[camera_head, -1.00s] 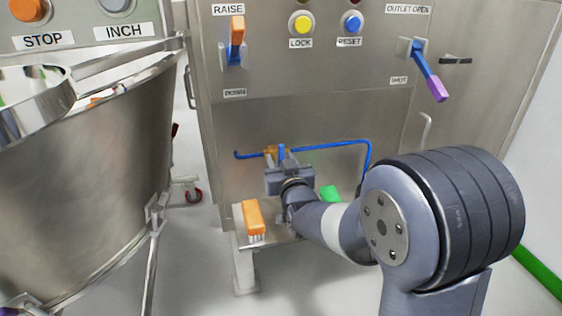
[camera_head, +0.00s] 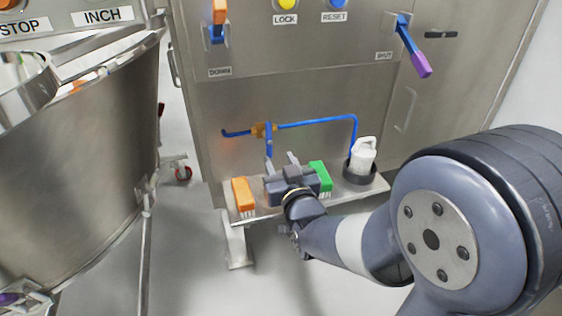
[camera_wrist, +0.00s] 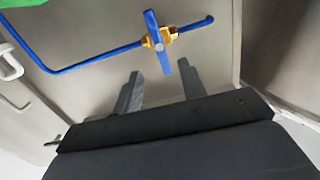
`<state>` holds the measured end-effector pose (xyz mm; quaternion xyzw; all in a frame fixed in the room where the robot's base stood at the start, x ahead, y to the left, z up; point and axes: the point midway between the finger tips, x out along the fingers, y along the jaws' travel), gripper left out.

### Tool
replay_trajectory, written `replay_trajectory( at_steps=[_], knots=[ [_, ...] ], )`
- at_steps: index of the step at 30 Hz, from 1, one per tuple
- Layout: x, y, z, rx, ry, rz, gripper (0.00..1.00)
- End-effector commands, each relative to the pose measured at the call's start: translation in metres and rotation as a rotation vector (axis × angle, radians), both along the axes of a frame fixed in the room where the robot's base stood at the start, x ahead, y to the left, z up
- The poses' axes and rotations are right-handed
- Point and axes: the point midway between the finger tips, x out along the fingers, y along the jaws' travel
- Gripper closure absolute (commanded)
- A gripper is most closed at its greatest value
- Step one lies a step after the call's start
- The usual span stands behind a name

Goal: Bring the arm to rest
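My gripper (camera_head: 281,161) is in the lower middle of the head view, above the small shelf in front of the steel cabinet. In the wrist view its two fingers (camera_wrist: 160,80) stand wide apart with nothing held between them. A blue pipe (camera_head: 318,122) with a brass valve (camera_head: 262,130) and a blue valve handle (camera_head: 269,146) is on the cabinet front, beyond the fingertips. In the wrist view the handle (camera_wrist: 157,42) stands across the pipe, its lower end near the gap between the fingers; contact is not apparent.
On the shelf (camera_head: 336,196) are an orange brush (camera_head: 243,196), a green brush (camera_head: 320,177) and a white bottle (camera_head: 363,157) in a dark holder. Above are a lever with a purple grip (camera_head: 421,65) and buttons.

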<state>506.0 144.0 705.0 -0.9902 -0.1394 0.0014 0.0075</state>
Motion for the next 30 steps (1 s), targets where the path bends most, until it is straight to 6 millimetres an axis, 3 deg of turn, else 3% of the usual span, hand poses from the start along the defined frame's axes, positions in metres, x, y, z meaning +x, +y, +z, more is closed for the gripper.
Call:
replay_trajectory(
  at_steps=[19, 23, 30],
  knots=[
    [0.000, 0.000, 0.000, 0.000, -0.001, 0.000, 0.61],
    [0.013, 0.004, -0.001, 0.001, -0.002, 0.000, 0.61],
    [0.052, 0.015, -0.002, 0.001, -0.002, 0.001, 0.61]
  ],
)
